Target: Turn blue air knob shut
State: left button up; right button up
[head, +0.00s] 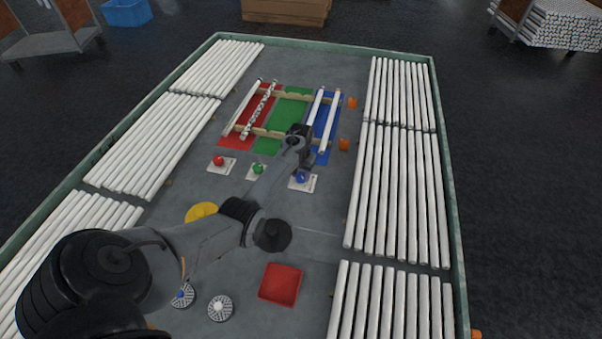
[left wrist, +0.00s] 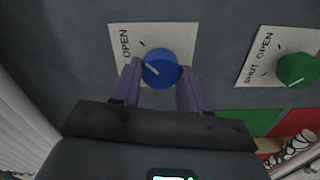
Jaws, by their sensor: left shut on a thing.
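The blue air knob (head: 301,178) sits on a white plate at the right end of a row of three knobs. In the left wrist view the blue knob (left wrist: 161,68) stands between my left gripper's purple fingers (left wrist: 158,86), which are shut on its sides. A pale pointer line on the knob points to the left in that view. The plate (left wrist: 128,34) shows the word OPEN; its lower part is hidden by a finger. In the head view my left gripper (head: 305,165) reaches down at this knob. My right gripper is not in view.
A green knob (head: 258,168) and a red knob (head: 218,160) stand to the left. White tubes (head: 390,190) line both table sides. A red tray (head: 281,284) lies in front.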

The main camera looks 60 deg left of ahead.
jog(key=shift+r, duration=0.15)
pick_arm(q)
jog(key=n+p, duration=0.2)
jog(key=n, duration=0.1)
jog(key=shift+r+p, duration=0.15)
jog(key=shift+p, duration=0.15)
jog(key=shift+n+p, duration=0.4)
jog(key=shift+n, duration=0.6)
jog(key=n, duration=0.2)
jog(key=shift+n+p, duration=0.35)
jog(key=shift+n, duration=0.05)
jog(key=n, duration=0.4)
jog(key=shift+s+n, duration=0.1)
jog(key=shift+n, duration=0.2)
jog(key=n, duration=0.3)
jog(key=shift+n+b, duration=0.4)
jog(key=shift+n, duration=0.8)
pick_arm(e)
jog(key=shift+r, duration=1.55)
pick_arm(q)
jog(key=shift+s, duration=0.1)
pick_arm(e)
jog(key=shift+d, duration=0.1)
pick_arm(q)
jog(key=o, duration=1.1)
jog(key=shift+c, duration=0.2)
